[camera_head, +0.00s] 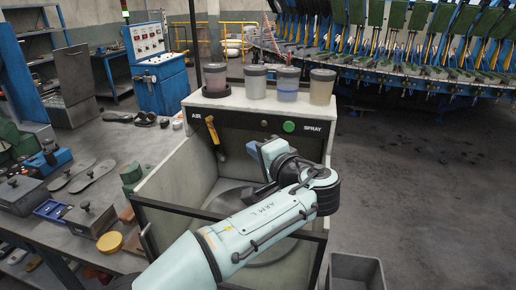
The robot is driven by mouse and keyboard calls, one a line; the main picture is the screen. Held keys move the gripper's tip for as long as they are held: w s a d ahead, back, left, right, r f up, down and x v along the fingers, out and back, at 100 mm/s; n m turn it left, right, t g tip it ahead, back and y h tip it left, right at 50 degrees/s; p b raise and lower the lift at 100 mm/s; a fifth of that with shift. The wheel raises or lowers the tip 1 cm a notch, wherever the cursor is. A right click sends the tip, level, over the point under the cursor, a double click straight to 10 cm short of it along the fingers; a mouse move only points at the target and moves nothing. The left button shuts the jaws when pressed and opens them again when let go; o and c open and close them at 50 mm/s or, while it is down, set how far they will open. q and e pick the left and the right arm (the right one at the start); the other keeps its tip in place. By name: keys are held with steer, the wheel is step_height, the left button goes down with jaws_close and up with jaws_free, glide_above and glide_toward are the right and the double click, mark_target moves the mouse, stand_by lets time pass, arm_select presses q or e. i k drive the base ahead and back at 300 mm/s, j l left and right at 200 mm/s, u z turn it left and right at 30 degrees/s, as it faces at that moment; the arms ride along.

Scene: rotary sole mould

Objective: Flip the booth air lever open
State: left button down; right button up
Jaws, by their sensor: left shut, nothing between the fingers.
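The booth air lever (215,136) is yellow and sits on the dark front panel of the booth, beside the white AIR label. It slants downward, its lower end to the right of its upper end. My left gripper (253,148) is in front of the booth panel, right of the lever and apart from it in the picture. It is shut and empty; its fingertips are small and hard to make out. My left arm reaches up from the bottom and covers part of the booth's basin. My right gripper is out of view.
A green button (289,126) beside the SPRAY label is on the same panel. Several lidded cups stand on the booth's top ledge (228,101). A workbench with soles and blocks is at left. A grey bin (356,268) stands at bottom right, with open floor beyond.

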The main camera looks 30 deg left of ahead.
mark_target(209, 120)
steer(key=k+l, duration=0.15)
steer(key=l, duration=0.15)
steer(key=k+l, duration=0.1)
steer(key=l, duration=0.25)
steer(key=k+l, duration=0.15)
steer(key=l, duration=0.15)
steer(key=k+l, duration=0.15)
steer(key=l, duration=0.2)
